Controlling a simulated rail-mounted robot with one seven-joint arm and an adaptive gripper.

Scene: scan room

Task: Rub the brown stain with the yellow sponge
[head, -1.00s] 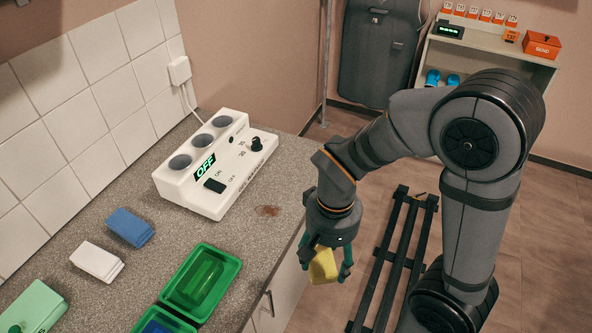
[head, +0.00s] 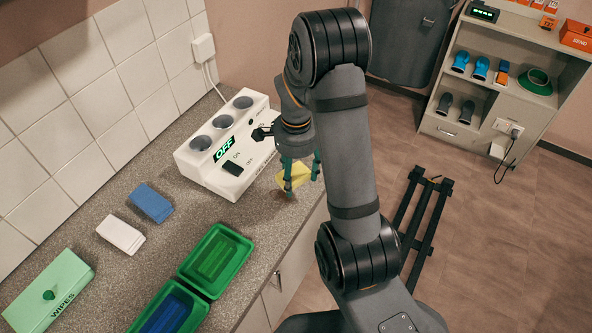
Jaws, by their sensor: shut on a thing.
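My gripper (head: 301,178) points down over the right part of the speckled counter (head: 258,226), shut on the yellow sponge (head: 294,175). The sponge is between its green fingers, at or just above the counter top; I cannot tell whether it touches. The brown stain does not show clearly now; the sponge and fingers cover that part of the counter, near the front right corner of the white device.
The white device (head: 192,159) reading OFF stands just left of my gripper. Green trays (head: 241,246), a blue block (head: 151,203), a white block (head: 120,236) and a green wipes box (head: 48,292) occupy the left counter. A shelf (head: 540,105) stands at the back right.

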